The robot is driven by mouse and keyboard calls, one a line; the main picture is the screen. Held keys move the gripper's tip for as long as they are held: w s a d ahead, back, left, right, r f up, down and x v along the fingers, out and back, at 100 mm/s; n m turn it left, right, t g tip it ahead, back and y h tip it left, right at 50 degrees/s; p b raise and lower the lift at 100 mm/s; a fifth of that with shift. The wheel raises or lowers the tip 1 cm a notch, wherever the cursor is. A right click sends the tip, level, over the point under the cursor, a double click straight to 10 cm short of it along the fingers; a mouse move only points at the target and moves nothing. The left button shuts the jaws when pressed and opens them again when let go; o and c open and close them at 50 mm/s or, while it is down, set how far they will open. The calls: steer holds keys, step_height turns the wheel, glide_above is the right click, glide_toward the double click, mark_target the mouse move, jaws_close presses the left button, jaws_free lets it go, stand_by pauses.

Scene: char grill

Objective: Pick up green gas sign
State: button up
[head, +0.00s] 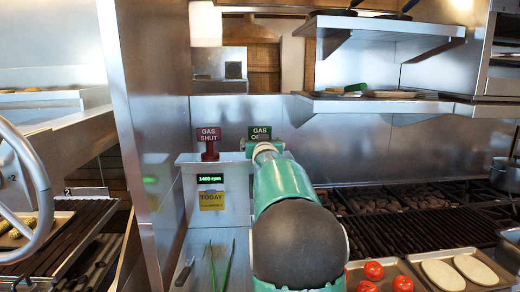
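The green gas sign (259,130) stands upright at the back, above the metal box. Its top word reads "GAS"; its lower word is partly hidden by the end of my arm. My green arm reaches forward to it, and my gripper (263,140) is right in front of the sign's lower part. The gripper is small and mostly hidden behind my own wrist. I cannot tell whether it touches the sign or how its fingers stand. A red "GAS SHUT" sign (209,136) stands to the left on a red stem.
The metal box (185,205) carries a "1400 rpm" display and a yellow note (211,200). A steel partition (147,130) rises at the left. A tray with tomatoes (373,270) and a grill (430,215) lie to the right. A shelf (380,104) overhangs at upper right.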

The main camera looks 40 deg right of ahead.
mark_target(259, 128)
steer(key=shift+f+x, duration=0.15)
steer(key=shift+x, duration=1.4)
steer(key=shift+f+x, duration=0.15)
steer(key=shift+x, duration=1.4)
steer(key=shift+r, duration=0.1)
steer(key=c, duration=1.1)
steer(key=shift+c, duration=0.2)
steer(key=shift+r, duration=0.6)
steer(key=r, duration=0.3)
steer(key=shift+s+a, duration=0.15)
steer(key=shift+a, duration=0.15)
steer(key=s+a+r, duration=0.7)
steer(key=a+r, duration=0.1)
steer(key=a, duration=0.2)
steer(key=shift+s+a+r, duration=0.35)
steer(key=shift+s+a, duration=0.05)
